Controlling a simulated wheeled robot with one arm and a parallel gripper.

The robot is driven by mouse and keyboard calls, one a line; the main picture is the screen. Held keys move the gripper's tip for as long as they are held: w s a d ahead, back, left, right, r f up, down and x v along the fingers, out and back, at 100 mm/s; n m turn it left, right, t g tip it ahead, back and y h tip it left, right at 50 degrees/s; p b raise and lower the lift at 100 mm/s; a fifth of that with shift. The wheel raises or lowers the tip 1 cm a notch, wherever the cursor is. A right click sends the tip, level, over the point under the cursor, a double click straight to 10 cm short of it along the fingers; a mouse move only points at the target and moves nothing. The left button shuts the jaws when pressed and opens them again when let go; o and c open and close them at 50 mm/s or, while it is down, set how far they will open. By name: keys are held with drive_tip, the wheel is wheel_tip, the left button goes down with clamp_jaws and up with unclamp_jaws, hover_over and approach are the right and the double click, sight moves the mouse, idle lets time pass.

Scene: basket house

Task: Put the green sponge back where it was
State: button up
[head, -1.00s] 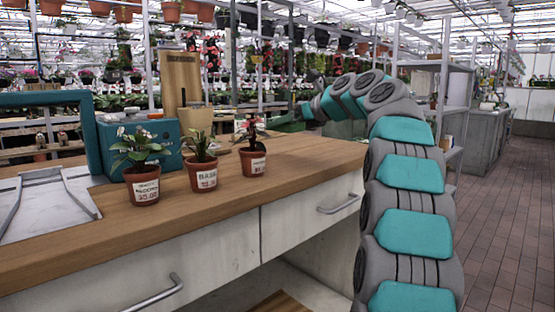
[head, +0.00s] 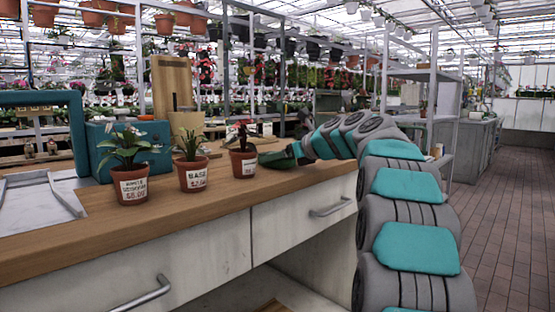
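My arm reaches in from the right over the wooden counter, and my gripper (head: 291,154) is low at the counter's far right part, just right of the rightmost potted plant. A small dark green shape (head: 276,159) shows at the gripper's tip, close to the counter top. It may be the green sponge, but it is too small and dark to be sure. The fingers are not clear, so I cannot tell whether they are open or shut, or whether the shape is held or only touched. No other green sponge is visible.
Three labelled pots stand in a row on the wooden counter (head: 150,226): left (head: 130,187), middle (head: 193,175) and right (head: 243,163). A teal box (head: 101,147) and an upright wooden board (head: 171,82) are behind them. The counter front right of the pots is clear.

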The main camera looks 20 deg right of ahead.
drive_tip(key=o, duration=1.3)
drive_tip(key=shift+f, duration=0.15)
drive_tip(key=shift+c, duration=0.2)
drive_tip(key=p+v, duration=0.1)
drive_tip(key=v, duration=1.1)
